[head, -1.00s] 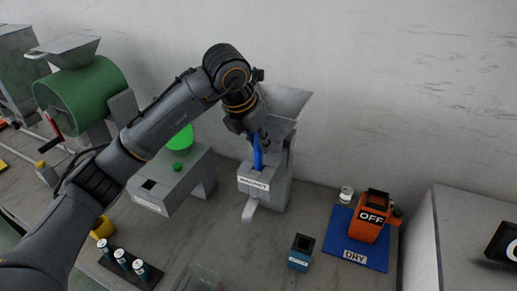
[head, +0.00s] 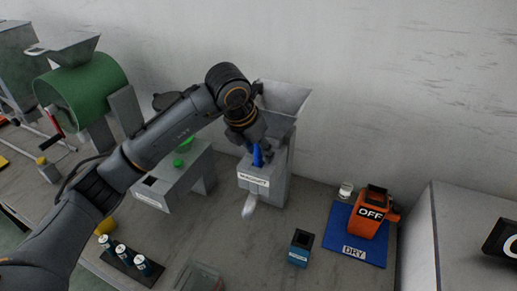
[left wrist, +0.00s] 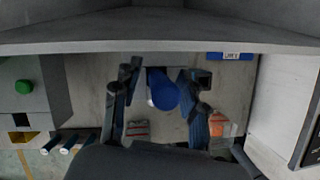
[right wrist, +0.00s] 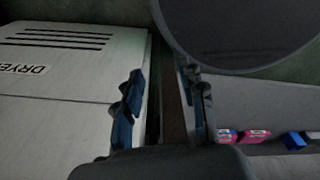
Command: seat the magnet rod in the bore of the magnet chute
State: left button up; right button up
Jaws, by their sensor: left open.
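The grey magnet chute (head: 275,170), with a hopper on top and a MAGNET label on its front block, stands against the wall. The blue magnet rod (head: 257,157) stands roughly upright at the top of the front block, its lower end hidden in it. How deep it sits cannot be told. My left gripper (head: 262,146) is over the rod. In the left wrist view, the left fingers (left wrist: 161,100) are spread with the round blue rod end (left wrist: 164,95) between them, gaps showing. My right gripper (right wrist: 163,103) is open and empty, beside a DRYER cabinet.
A grey station with green buttons (head: 180,180) stands left of the chute. A rack of several small cylinders (head: 130,262) is at front left. Right are a small dark-topped blue box (head: 300,248) and a blue DRY mat (head: 338,244) with an orange OFF device (head: 372,215).

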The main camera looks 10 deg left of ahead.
pick_arm(q)
jog(key=shift+r, duration=0.15)
jog(key=b+v, duration=0.2)
jog(key=v, duration=1)
jog(key=shift+b, duration=0.4)
